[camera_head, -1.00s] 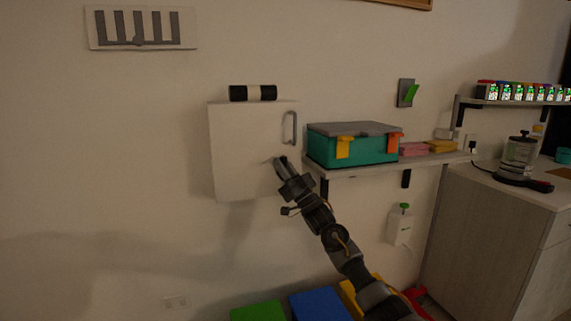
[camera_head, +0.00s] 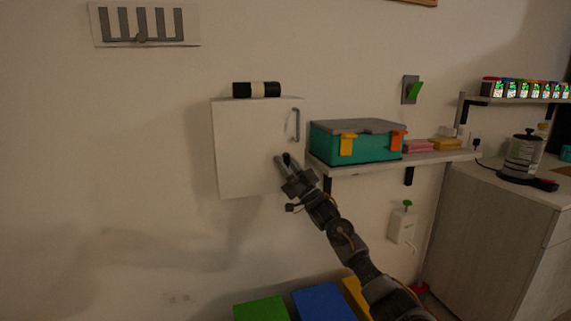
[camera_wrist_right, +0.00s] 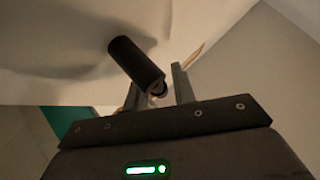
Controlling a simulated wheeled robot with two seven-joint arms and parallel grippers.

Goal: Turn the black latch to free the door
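A white wall cabinet (camera_head: 245,150) has a closed-looking door with a grey handle (camera_head: 296,125) at its upper right. My right gripper (camera_head: 283,158) is in front of the door's lower right part, below the handle. The black latch (camera_wrist_right: 133,60) shows in the right wrist view as a dark cylinder on the pale door. Its lower end lies between the two fingers (camera_wrist_right: 158,88) in that picture and overlaps the left one. The fingers stand apart; I cannot tell whether they touch the latch. In the head view the gripper hides the latch. My left gripper is out of view.
Green (camera_head: 261,310) and blue (camera_head: 322,303) boxes stand below.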

